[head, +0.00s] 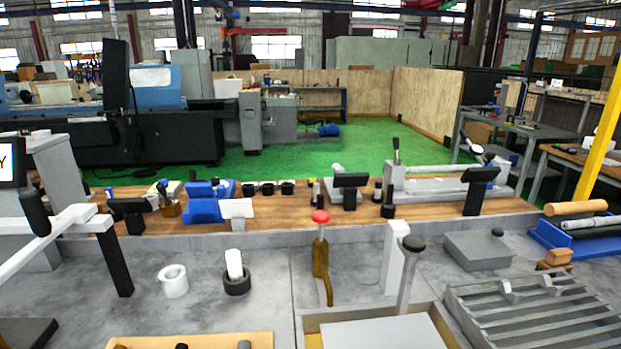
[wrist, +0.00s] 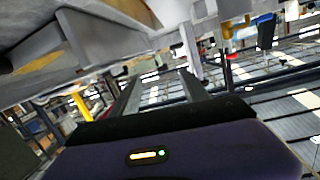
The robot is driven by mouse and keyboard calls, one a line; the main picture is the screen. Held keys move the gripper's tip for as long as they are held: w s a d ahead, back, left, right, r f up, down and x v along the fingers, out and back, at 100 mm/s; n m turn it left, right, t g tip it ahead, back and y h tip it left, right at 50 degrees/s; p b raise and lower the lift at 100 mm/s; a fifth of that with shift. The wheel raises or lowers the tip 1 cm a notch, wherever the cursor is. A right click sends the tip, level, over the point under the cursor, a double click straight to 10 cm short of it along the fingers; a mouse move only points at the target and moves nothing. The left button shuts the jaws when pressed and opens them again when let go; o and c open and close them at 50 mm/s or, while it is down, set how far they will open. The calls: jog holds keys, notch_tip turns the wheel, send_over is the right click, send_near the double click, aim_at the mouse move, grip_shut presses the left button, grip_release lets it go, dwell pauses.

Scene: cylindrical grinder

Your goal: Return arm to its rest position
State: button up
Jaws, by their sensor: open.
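My gripper (wrist: 161,86) shows in the wrist view as two dark fingers reaching away from a dark purple wrist body. The fingers stand apart, with nothing between them. The wrist view is tilted and looks upside down, with a grey machine surface along its top edge. I cannot make out my gripper in the head view, so its place over the machine is unclear.
In the head view, a red-knobbed lever (head: 320,217), a black-knobbed lever (head: 411,244) and a white post (head: 393,257) rise from the grey machine top. A white ring (head: 173,281) stands left. Behind is a wooden shelf (head: 292,207) with several tools. A blue tray (head: 560,237) lies right.

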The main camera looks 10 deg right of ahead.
jog(key=s, duration=0.2)
jog(key=s+a+f+h, duration=0.1)
jog(key=s, duration=0.1)
jog(key=s+a+f+m+h, duration=0.1)
jog(key=s, duration=0.2)
jog(key=shift+a, duration=0.2)
jog(key=s+a+f+n+y, duration=0.1)
jog(key=s+a+f, duration=0.1)
jog(key=s+a, duration=0.4)
jog(key=s+a+f+n+g+y, duration=0.1)
jog(key=s+a, duration=0.5)
jog(key=s, duration=0.7)
jog(key=shift+f+n+y, duration=0.5)
jog(key=shift+n+y, duration=0.1)
jog(key=shift+y, duration=0.1)
